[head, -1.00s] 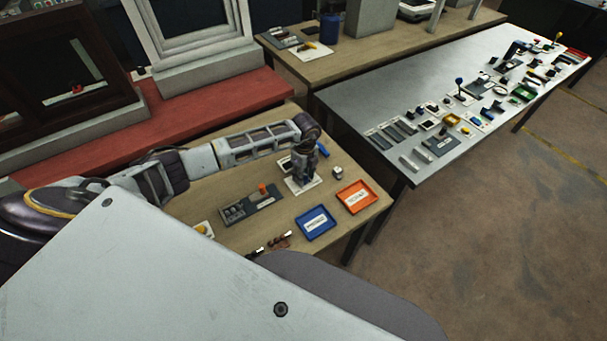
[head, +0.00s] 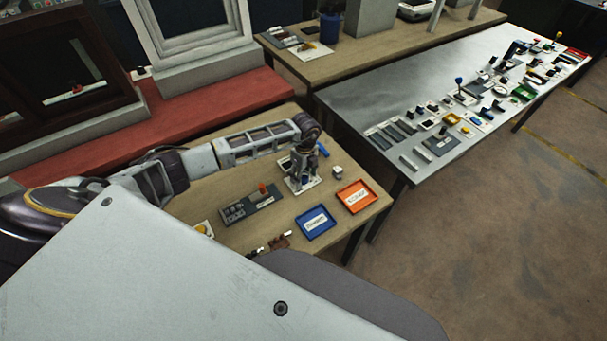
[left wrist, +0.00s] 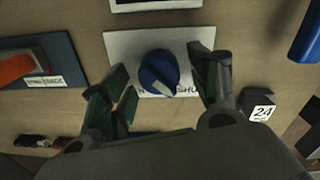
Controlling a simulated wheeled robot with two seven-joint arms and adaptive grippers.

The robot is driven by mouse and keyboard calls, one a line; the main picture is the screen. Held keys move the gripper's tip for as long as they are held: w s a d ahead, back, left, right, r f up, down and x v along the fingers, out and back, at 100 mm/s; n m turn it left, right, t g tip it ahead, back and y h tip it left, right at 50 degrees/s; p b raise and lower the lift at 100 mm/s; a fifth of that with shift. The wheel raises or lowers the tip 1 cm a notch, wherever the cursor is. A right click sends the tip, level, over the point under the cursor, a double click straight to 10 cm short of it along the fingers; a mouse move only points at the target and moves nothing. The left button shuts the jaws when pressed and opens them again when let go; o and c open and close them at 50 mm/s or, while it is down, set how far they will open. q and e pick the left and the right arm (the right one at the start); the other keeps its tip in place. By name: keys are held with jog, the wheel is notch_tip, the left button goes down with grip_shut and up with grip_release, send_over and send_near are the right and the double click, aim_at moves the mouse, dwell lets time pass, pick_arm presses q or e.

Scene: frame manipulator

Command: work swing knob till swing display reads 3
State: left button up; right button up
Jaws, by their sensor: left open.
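The plate's printed label is partly hidden, with "SHU" showing. My left gripper (left wrist: 162,80) is open, with one finger on each side of the knob; I cannot tell whether either touches it. In the head view the left gripper (head: 303,176) is over the white plate (head: 313,183) and hides the knob. A dark panel with a white border (left wrist: 155,3) is cut off at the top of the wrist view; no number is legible on it. My right gripper is out of view.
A small cube marked 24 (left wrist: 260,105) stands right of the plate. A dark base with an orange lever (head: 262,188) is to the left. Blue (head: 316,223) and orange (head: 356,196) trays lie nearby. A blue cylinder (left wrist: 305,35) is at the upper right.

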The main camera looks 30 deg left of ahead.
pick_arm(q)
jog(key=shift+r, duration=0.1)
notch_tip(320, 180, up, 12)
jog(key=shift+w, duration=0.25)
dwell(0.5)
jog(key=shift+d+f, duration=0.1)
jog(key=shift+f, duration=0.1)
dwell(0.3)
